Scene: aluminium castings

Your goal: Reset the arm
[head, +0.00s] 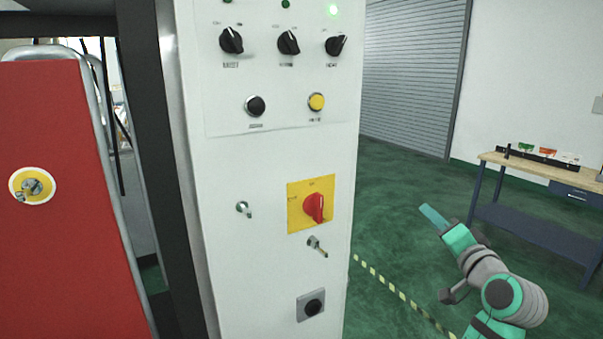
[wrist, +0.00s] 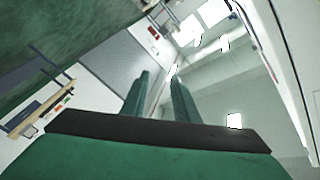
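My arm (head: 515,295) shows at the lower right of the head view, bent, with its forearm pointing up and to the left. My gripper (head: 430,214) is at its end, over the green floor and apart from the white control cabinet (head: 268,170). In the wrist view my gripper (wrist: 160,74) has its two green fingers apart, with nothing between them. In the head view the fingers overlap, so their gap is hidden there.
The cabinet carries black knobs, buttons and a red rotary switch (head: 314,207). A red panel (head: 70,200) stands at left. A workbench (head: 540,170) with small items is at right, behind my arm. Green floor (head: 400,190) lies open between cabinet and workbench, before a roller shutter (head: 412,75).

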